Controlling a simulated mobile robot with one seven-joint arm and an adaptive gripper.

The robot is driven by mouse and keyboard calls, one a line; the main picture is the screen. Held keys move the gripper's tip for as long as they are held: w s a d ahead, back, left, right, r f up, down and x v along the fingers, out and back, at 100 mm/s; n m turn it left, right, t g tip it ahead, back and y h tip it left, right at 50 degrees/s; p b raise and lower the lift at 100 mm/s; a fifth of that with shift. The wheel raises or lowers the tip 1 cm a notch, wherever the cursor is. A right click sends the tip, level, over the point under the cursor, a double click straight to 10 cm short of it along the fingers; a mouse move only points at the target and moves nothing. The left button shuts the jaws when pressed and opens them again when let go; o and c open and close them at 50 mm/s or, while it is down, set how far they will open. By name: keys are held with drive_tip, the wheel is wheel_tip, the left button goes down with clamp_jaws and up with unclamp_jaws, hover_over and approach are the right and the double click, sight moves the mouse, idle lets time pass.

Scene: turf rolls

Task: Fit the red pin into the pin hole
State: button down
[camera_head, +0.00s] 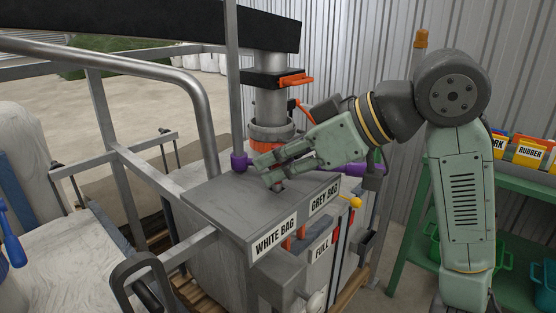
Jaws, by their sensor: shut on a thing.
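My gripper (267,172) reaches in from the right, low over the grey top of the cabinet (212,201). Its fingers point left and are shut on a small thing. A small dark red bit, which looks like part of the red pin (278,186), shows at the lower fingertip. The fingers hide most of it, and I cannot tell its tilt. I cannot make out the pin hole in this view.
A purple knob (240,161) stands just left of my fingertips. A grey post with an orange collar (271,131) rises behind them. A purple handle (350,169) lies to the right. Metal rails (190,85) stand left. A green shelf (520,172) with bins is at the right.

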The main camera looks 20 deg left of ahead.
drive_tip(key=shift+f, duration=0.25)
drive_tip(key=c, duration=1.6)
unclamp_jaws()
drive_tip(key=shift+o, duration=0.2)
drive_tip(key=v, duration=1.2)
drive_tip(key=shift+d+f, duration=0.1)
